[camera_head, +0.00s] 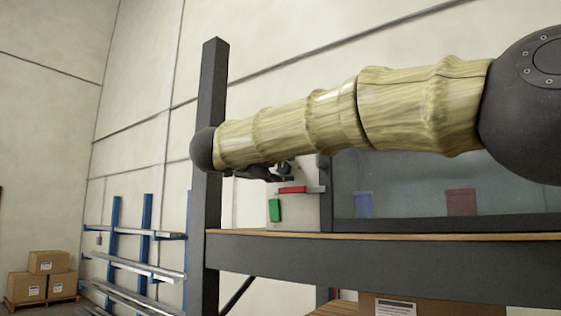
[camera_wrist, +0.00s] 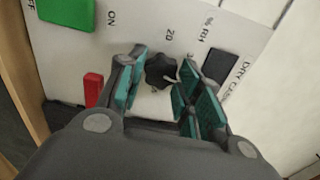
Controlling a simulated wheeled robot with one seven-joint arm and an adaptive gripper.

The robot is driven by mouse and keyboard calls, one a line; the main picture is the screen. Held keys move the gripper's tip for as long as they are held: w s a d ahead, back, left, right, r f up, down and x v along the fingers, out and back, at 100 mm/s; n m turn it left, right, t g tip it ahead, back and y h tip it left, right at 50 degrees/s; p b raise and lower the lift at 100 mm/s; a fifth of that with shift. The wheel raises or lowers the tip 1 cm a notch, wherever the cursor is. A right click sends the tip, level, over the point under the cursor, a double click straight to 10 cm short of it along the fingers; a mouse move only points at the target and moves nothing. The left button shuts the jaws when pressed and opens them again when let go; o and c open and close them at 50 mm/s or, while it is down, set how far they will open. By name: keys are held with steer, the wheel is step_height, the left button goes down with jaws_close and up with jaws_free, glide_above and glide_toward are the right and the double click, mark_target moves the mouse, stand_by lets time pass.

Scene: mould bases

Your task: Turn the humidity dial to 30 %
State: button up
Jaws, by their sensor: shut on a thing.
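The humidity dial (camera_wrist: 158,68) is a small black lobed knob on a white panel (camera_wrist: 140,30). The wrist view shows it between my gripper's teal-padded fingers (camera_wrist: 161,76), which are shut on it. The printing "20" and "% RH" shows beside the dial. A figure starting with 3 is partly hidden by the right finger. I cannot clearly read where the dial points. In the head view my gripper (camera_head: 283,171) is a small dark shape at the panel, below my forearm, and the dial cannot be made out.
A green part (camera_wrist: 68,10) by "ON" and a red part (camera_wrist: 93,89) sit on the panel near my left finger. A dark rectangle (camera_wrist: 219,65) lies near the right finger. A glass-fronted cabinet (camera_head: 410,180) stands on a shelf with a dark post (camera_head: 211,120).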

steer(key=n+p, duration=0.4)
steer(key=n, duration=0.1)
steer(key=shift+r, duration=0.25)
steer(key=shift+f+n+p, duration=0.15)
steer(key=shift+n+p, duration=1.2)
steer(key=shift+n, duration=0.35)
steer(key=shift+f, duration=0.1)
steer(key=o, duration=1)
steer(key=shift+a, duration=0.1)
steer(key=shift+s, duration=0.1)
steer(key=v, duration=1.2)
